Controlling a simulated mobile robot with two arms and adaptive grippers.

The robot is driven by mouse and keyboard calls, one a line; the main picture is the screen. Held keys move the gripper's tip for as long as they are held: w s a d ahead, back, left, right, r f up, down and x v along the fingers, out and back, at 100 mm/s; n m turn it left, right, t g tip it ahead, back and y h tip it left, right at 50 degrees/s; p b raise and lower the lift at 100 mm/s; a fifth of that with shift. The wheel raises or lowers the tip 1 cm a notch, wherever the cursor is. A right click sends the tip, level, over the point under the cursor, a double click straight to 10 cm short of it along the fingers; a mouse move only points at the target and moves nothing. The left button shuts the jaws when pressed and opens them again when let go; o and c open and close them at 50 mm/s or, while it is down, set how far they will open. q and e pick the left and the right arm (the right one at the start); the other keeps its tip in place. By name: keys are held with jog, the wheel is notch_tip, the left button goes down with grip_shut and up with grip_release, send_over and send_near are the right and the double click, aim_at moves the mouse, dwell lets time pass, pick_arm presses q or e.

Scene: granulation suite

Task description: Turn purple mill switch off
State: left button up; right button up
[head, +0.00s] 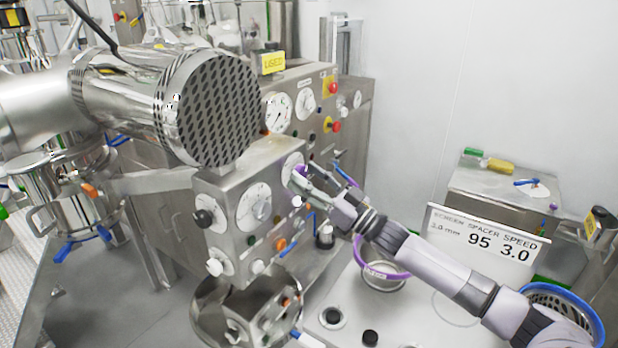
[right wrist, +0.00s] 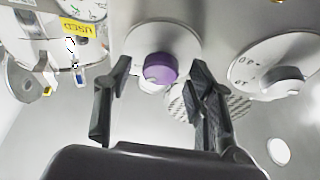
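The purple mill switch (head: 301,170) is a round knob on a pale dial, on the upper right of the steel control box (head: 226,186). In the head view my right gripper (head: 297,180) is at this switch and partly covers it. In the right wrist view the purple knob (right wrist: 160,68) shows ahead between the two dark fingers of the right gripper (right wrist: 160,85). The fingers are spread, with visible gaps on both sides of the knob. I cannot tell how far their tips are from the dial face. My left gripper is not in view.
A larger dial (head: 258,206) sits beside the switch, with black and white knobs around it. A big perforated steel cylinder (head: 212,108) is above the box.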

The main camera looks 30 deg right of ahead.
jog(key=c, duration=1)
jog(key=shift+c, duration=0.2)
